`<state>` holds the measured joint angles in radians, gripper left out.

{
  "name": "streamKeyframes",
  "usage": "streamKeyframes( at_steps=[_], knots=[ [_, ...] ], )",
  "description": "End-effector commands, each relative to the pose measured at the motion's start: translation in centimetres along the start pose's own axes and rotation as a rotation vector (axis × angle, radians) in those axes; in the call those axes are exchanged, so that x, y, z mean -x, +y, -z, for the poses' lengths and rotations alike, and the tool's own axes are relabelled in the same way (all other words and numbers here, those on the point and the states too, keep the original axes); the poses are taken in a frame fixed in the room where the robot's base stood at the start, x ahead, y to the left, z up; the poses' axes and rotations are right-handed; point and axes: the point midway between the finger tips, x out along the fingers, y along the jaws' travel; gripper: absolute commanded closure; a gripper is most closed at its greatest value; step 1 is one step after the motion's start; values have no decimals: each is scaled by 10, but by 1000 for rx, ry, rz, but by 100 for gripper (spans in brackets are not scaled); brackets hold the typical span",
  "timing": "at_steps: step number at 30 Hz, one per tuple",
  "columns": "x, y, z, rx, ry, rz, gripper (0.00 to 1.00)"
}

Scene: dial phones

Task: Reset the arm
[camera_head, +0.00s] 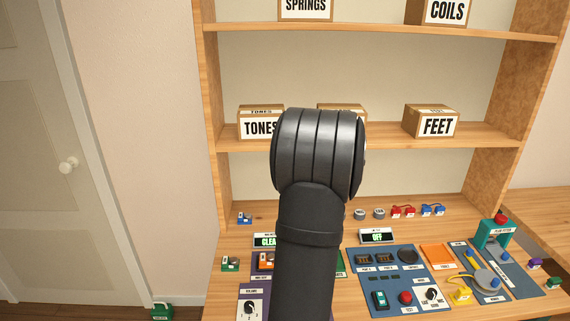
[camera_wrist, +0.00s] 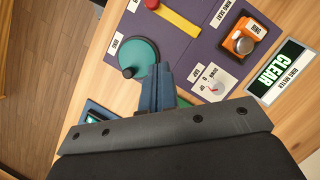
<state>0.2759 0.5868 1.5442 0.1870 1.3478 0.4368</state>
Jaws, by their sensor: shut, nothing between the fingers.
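My arm rises through the middle of the camera_head view and hides part of the workbench (camera_head: 222,290) and the shelf behind it. My gripper (camera_wrist: 158,72) shows in the wrist view, with its blue-grey fingers shut together and nothing between them. It is above the bench, and its tips appear close to a round teal dial (camera_wrist: 138,56) on a purple panel (camera_wrist: 183,50). I cannot tell whether they touch it. In the camera_head view the gripper is hidden behind my arm.
Boxes marked TONES (camera_head: 260,125) and FEET (camera_head: 431,122) stand on the shelf. A blue panel (camera_head: 385,280) with buttons fills the bench's middle. An orange device (camera_wrist: 244,38) and a CLEAR display (camera_wrist: 279,70) are near the gripper. A white door (camera_head: 35,150) is left.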

Motion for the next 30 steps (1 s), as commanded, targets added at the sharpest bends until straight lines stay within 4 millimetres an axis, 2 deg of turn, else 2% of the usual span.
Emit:
streamKeyframes(
  at_steps=[11, 18, 24, 30],
  knots=[
    [-65, 1, -1, -1, -5, -2, 100],
    [-83, -24, 22, 1, -4, -3, 100],
    [-37, -23, 21, 0, 1, 1, 100],
    [-7, -23, 21, 0, 0, 0, 100]
  ],
)
